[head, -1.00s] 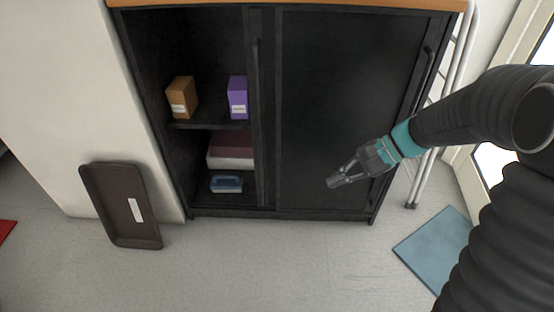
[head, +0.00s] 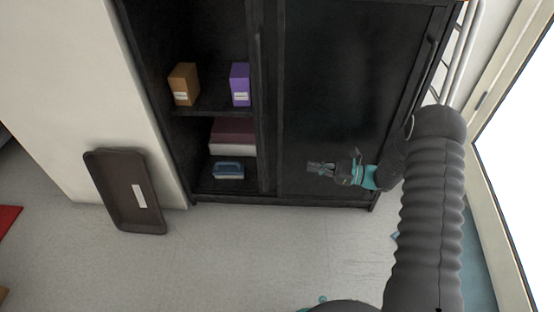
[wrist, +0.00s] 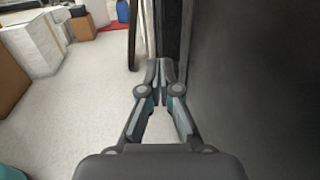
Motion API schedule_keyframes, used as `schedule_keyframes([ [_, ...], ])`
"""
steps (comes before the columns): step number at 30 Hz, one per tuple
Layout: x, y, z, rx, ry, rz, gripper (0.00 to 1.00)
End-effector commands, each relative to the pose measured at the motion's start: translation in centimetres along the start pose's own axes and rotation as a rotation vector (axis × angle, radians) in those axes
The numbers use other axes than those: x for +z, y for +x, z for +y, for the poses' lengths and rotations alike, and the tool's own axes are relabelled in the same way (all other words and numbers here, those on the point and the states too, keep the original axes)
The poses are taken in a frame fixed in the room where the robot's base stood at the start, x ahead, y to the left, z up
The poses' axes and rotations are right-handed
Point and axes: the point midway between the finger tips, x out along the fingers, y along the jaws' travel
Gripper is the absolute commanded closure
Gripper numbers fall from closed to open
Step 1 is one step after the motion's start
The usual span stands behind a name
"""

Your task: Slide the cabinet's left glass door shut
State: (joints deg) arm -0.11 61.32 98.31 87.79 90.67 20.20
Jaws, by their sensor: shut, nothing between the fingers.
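The black cabinet (head: 310,199) stands against the wall with its left half open, showing its shelves. Two dark door panels overlap on the right half. The left door's edge, with a vertical handle (head: 257,80), shows near the middle of the cabinet. The right door (head: 340,80) covers the right half and has its own handle (head: 428,65) near the right edge. My gripper (head: 310,167) is shut and empty, in front of the lower right door, pointing left. In the wrist view the gripper (wrist: 160,68) points along the dark door face on its right; contact cannot be told.
Inside the open half are a brown box (head: 184,85), a purple box (head: 240,85), a maroon-and-white stack (head: 233,138) and a blue item (head: 228,169). A brown tray (head: 125,190) leans at the left wall. A white rack (head: 466,50) stands right. The floor in front is clear.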

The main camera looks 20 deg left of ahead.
Motion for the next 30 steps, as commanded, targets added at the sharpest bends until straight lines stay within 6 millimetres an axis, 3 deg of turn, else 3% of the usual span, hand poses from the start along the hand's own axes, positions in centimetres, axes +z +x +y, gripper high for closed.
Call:
schedule_keyframes([
  [5,-0.1,1.4,-0.1,-0.002,0.004,-0.004,1.0],
  [22,-0.1,11.4,0.0,0.0,0.002,-0.003,1.0],
  [30,-0.1,13.7,-0.1,-0.002,0.002,-0.002,1.0],
])
